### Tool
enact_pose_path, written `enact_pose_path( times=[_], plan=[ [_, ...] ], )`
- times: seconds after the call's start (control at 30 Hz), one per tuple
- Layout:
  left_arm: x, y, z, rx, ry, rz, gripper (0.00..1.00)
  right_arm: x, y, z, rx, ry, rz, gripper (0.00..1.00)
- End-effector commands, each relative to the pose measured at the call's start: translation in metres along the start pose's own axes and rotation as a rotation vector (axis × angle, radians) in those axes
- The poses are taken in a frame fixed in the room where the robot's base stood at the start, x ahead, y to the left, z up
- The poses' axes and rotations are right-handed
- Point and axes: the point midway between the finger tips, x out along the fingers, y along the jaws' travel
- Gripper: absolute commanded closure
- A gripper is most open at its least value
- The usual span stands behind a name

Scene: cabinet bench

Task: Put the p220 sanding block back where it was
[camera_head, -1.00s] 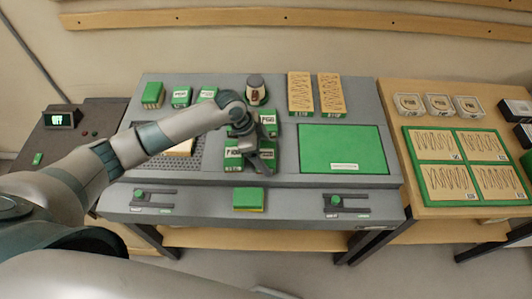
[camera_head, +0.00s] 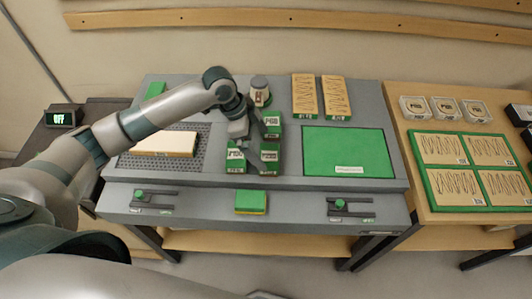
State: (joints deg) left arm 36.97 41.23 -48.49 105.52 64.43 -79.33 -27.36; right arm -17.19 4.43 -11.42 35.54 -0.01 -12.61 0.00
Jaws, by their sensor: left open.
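My left gripper (camera_head: 255,144) is open, pointing down over this cluster, and partly hides the blocks. I see nothing held in it. Another green block with a yellow underside (camera_head: 250,202) lies on the front ledge. My right gripper is not in view.
A wooden board (camera_head: 164,144) lies on the perforated plate at left. A green mat (camera_head: 347,152) lies at right. My left arm covers the back left.

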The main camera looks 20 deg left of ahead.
Motion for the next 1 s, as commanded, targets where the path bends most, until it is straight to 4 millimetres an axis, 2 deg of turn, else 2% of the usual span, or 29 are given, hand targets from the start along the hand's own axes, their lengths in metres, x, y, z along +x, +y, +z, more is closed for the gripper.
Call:
enact_pose_path(
  times=[0.2, 0.4, 1.0],
  plan=[
    [-0.033, -0.001, 0.001, 0.001, 0.0, -0.002, 0.0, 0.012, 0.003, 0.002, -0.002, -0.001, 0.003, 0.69],
    [-0.049, 0.0, 0.0, -0.001, 0.0, 0.0, 0.0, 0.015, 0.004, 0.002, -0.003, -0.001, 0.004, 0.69],
    [-0.051, 0.0, 0.0, -0.001, -0.001, 0.001, 0.0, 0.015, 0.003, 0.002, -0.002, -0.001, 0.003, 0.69]
  ],
)
